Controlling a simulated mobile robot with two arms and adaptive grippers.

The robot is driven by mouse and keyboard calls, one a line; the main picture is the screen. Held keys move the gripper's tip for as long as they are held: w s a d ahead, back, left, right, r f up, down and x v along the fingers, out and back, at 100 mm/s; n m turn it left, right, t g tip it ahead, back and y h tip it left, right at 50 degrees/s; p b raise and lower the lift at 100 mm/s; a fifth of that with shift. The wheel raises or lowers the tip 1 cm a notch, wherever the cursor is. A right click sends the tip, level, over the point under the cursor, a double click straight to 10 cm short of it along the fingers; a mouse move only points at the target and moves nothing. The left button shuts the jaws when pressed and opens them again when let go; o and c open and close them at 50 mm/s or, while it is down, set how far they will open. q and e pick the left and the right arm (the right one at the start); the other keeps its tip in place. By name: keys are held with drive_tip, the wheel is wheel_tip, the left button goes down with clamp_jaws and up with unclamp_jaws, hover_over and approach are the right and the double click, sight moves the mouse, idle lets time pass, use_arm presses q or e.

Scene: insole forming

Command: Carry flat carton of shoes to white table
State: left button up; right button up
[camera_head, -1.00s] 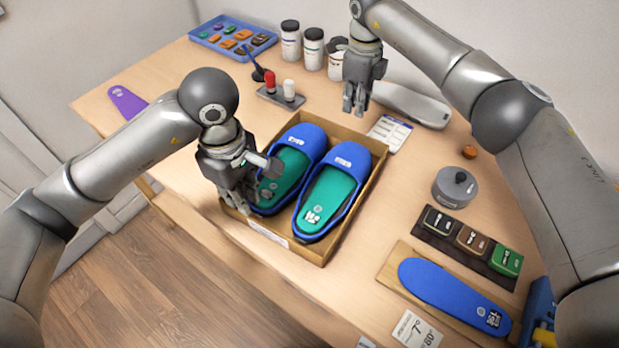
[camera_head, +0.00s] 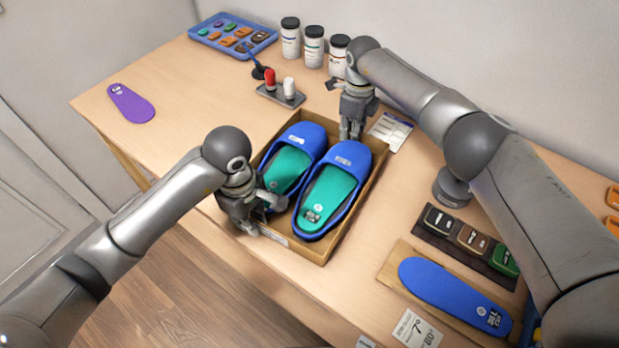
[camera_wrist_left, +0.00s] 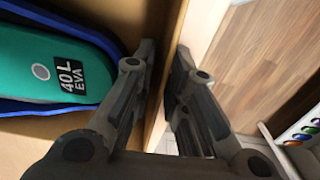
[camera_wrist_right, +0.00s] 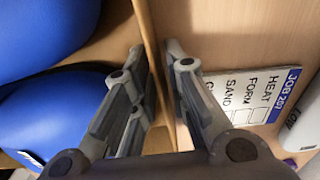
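The flat carton of shoes (camera_head: 318,252) is an open brown tray on the wooden table. It holds two blue shoes (camera_head: 346,155) with green insoles. My left gripper (camera_head: 262,215) is at the carton's left wall, one finger on each side; this wall also shows in the left wrist view (camera_wrist_left: 158,110). My right gripper (camera_head: 350,135) is at the far right wall, which runs between its fingers in the right wrist view (camera_wrist_right: 148,35). Both finger pairs are nearly together, closed on the thin walls. The carton appears to rest on the table. No white table is in view.
On the wooden table (camera_head: 190,105) are a purple insole (camera_head: 131,104), a blue tray (camera_head: 213,47), white jars (camera_head: 313,50), a lever box (camera_head: 281,95), a job card (camera_head: 392,128), a dark palette (camera_head: 440,240) and a blue insole on a board (camera_head: 450,292).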

use_arm(q)
drive_tip(key=shift+f, duration=0.1)
use_arm(e)
drive_tip(key=shift+f, duration=0.15)
use_arm(q)
clamp_jaws()
use_arm(e)
clamp_jaws()
drive_tip(key=shift+w+r, duration=0.1)
drive_tip(key=shift+r, duration=0.1)
